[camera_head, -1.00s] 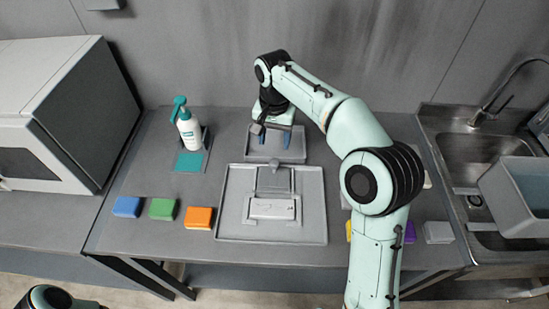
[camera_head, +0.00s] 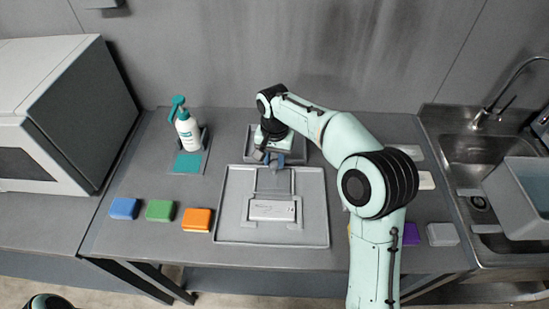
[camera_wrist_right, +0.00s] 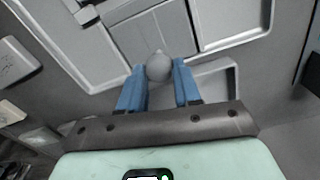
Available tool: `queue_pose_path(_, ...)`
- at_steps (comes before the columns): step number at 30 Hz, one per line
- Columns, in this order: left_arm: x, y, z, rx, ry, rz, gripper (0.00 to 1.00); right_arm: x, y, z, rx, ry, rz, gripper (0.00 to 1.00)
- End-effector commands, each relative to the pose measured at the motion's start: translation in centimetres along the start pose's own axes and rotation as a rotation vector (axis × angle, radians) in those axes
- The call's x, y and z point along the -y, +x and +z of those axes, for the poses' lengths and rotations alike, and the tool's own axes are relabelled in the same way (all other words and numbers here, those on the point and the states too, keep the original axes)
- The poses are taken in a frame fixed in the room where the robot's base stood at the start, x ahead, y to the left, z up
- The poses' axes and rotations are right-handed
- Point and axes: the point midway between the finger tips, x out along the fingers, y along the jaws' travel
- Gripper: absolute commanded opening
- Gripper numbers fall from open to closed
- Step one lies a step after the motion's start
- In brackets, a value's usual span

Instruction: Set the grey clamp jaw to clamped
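The grey clamp jaw (camera_head: 272,181) is a flat plate in the large grey tray (camera_head: 233,228), behind a pale block (camera_head: 272,210). A gap seems to separate plate and block. A round grey knob (camera_wrist_right: 158,67) stands at the jaw's back end, and the jaw plate (camera_wrist_right: 150,35) shows beyond it in the wrist view. My right gripper (camera_head: 276,160) is at the jaw's back end. Its blue fingers (camera_wrist_right: 159,80) lie on both sides of the knob and appear to touch it. My left gripper is out of view.
A small grey tray (camera_head: 301,158) lies behind the large one. A pump bottle (camera_head: 188,131) stands at back left. Blue (camera_head: 124,208), green (camera_head: 160,210) and orange (camera_head: 197,220) blocks lie left of the tray. A sink (camera_head: 470,160) is at right.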

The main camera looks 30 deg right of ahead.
Motion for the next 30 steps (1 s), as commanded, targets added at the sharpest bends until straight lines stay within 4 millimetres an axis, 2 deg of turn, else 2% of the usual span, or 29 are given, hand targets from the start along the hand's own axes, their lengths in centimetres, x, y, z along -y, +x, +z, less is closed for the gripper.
queue_pose_path(2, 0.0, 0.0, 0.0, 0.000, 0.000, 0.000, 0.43, 0.0, 0.0, 0.0, 0.000, 0.000, 0.000, 0.00)
queue_pose_path(6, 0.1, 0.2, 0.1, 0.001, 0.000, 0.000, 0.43, 0.0, 0.0, 0.2, 0.000, -0.001, 0.000, 0.00)
queue_pose_path(13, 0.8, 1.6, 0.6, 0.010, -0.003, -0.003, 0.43, -0.5, 0.2, 2.6, 0.001, -0.002, 0.000, 0.00)
queue_pose_path(20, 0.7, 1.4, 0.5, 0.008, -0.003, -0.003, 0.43, -0.5, 0.0, 2.6, 0.003, -0.001, 0.001, 0.00)
queue_pose_path(21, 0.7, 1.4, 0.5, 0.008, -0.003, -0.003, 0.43, -0.5, 0.0, 2.5, 0.003, -0.001, 0.001, 0.46)
queue_pose_path(22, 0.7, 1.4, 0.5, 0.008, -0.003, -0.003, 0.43, -0.5, 0.0, 2.5, 0.002, -0.001, 0.001, 0.56)
queue_pose_path(23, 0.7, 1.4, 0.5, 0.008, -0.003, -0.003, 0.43, -0.5, 0.0, 2.5, 0.002, -0.001, 0.001, 0.59)
queue_pose_path(30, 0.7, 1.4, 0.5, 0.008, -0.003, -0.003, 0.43, -0.5, 0.0, 2.5, 0.001, 0.000, 0.000, 0.59)
